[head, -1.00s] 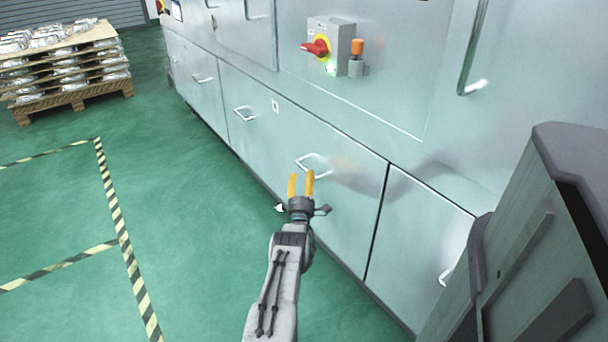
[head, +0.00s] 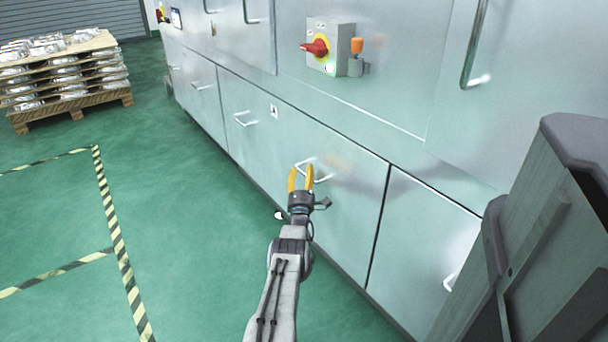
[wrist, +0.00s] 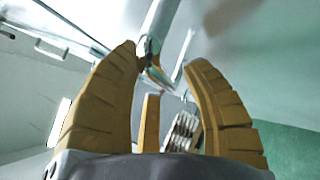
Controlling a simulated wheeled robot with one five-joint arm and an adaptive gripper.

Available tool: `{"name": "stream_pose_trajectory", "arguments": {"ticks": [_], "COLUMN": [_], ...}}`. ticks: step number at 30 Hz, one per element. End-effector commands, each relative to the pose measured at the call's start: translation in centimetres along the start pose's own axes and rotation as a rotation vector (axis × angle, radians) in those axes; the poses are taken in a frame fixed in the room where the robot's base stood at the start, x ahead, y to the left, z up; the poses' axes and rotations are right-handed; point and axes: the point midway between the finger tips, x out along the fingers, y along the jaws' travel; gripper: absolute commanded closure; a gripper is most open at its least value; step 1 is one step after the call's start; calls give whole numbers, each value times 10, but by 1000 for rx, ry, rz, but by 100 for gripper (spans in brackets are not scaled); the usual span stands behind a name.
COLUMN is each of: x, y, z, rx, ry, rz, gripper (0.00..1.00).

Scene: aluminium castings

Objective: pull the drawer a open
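A wide pale metal drawer front (head: 345,205) sits low in the cabinet. It carries a small label (head: 274,111), too small to read, between two bar handles. The nearer handle (head: 321,177) is beside my gripper; the other handle (head: 244,119) is farther left. The drawer front looks flush with its neighbours. My gripper (head: 301,176) is open, its yellow fingertips overlapping the left part of the nearer handle. In the wrist view my gripper (wrist: 164,58) has its fingers apart, with a metal bar (wrist: 160,25) at the left fingertip; I cannot tell whether they touch.
A switch box (head: 330,47) with a red knob is above the drawer. Another handled front (head: 420,235) is at the right. A pallet of castings (head: 65,75) stands far left. The green floor (head: 190,230), with striped tape, is clear left of the cabinet.

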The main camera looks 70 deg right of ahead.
Motion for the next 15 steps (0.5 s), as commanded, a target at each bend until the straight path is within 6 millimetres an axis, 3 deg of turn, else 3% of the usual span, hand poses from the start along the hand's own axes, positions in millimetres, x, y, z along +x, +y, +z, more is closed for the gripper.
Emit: {"name": "stream_pose_trajectory", "arguments": {"ticks": [13,15], "x": [0,0], "y": [0,0], "z": [0,0], "rx": [0,0], "ry": [0,0], "rz": [0,0], "gripper": [100,100]}}
